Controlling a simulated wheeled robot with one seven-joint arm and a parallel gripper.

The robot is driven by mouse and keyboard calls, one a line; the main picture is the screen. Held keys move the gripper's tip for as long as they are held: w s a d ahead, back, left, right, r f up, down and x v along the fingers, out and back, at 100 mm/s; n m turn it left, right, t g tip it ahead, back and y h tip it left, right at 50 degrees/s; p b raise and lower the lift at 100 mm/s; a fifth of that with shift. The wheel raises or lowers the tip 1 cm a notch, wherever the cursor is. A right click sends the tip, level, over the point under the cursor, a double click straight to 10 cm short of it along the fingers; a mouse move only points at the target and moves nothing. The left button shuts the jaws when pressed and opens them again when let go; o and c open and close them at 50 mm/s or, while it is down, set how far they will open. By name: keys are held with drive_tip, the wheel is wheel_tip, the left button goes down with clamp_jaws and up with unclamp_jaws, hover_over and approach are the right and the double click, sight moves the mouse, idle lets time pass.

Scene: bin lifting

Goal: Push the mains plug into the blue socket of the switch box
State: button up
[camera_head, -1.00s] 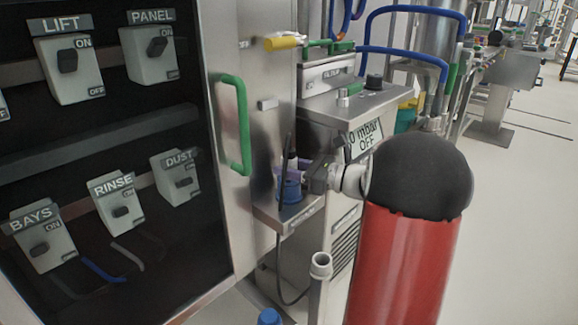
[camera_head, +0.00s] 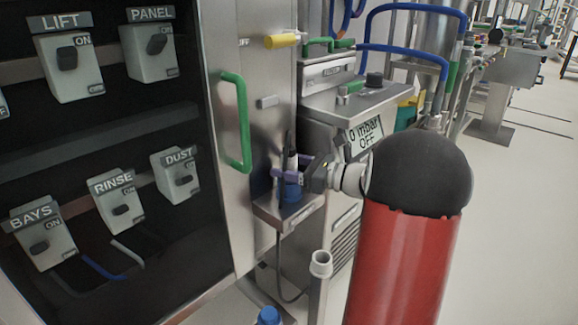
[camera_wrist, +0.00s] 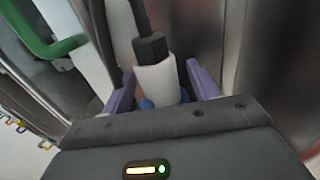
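The mains plug (camera_wrist: 157,80) has a white body and a black neck with a dark cable. In the head view my gripper (camera_head: 290,172) holds the plug (camera_head: 291,161) upright over the blue socket (camera_head: 290,189) on a small metal shelf. A little blue shows beside the plug's base in the wrist view. The fingers hide the join, so I cannot tell how deep the plug sits.
A steel cabinet with a green handle (camera_head: 235,122) stands left of my gripper. Behind its dark front are several labelled switches, such as DUST (camera_head: 175,175). A pump unit with a display (camera_head: 365,138) stands behind. A grey upright tube (camera_head: 320,265) is in front.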

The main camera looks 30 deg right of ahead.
drive_tip(key=v, duration=0.7)
drive_tip(key=shift+s+d, duration=0.25)
drive_tip(key=shift+s, duration=0.05)
drive_tip(key=shift+d, duration=0.1)
